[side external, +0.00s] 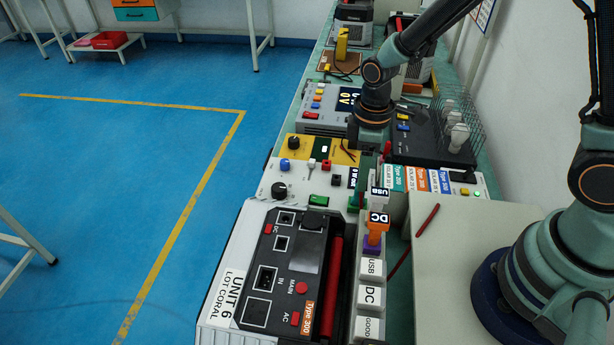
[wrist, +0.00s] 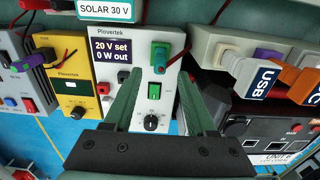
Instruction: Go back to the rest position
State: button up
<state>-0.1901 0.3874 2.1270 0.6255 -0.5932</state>
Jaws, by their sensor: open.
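My gripper shows in the wrist view (wrist: 159,78) with two green fingers spread wide and nothing held between them. Beyond the fingertips is a white Plovertek power unit (wrist: 119,45) with a screen reading 20 V set, 0 W out. A green plug (wrist: 160,58) sits on its panel, above a green switch (wrist: 154,91) and a black knob (wrist: 150,122). In the side external view my arm reaches down over the bench, and my gripper (side external: 366,185) is partly lost among the units there. I cannot tell its exact height above them.
The black Type 300 unit (side external: 283,293) stands at the bench's near end, beside a rack with a USB plug (side external: 379,194) and an orange DC plug (side external: 376,229). A yellow Plovertek unit (wrist: 72,73) stands left in the wrist view. A wire rack (side external: 468,112) with bulbs stands by the wall.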

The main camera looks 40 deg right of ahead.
jog(key=s+d+r+m+t, duration=0.2)
jog(key=s+d+r+m, duration=0.1)
jog(key=r, duration=0.7)
jog(key=s+d+r+m+t, duration=0.3)
jog(key=r+m, duration=0.3)
jog(key=r, duration=0.4)
jog(key=shift+s+d+t, duration=0.25)
jog(key=shift+d+t, duration=0.05)
jog(key=shift+d, duration=0.05)
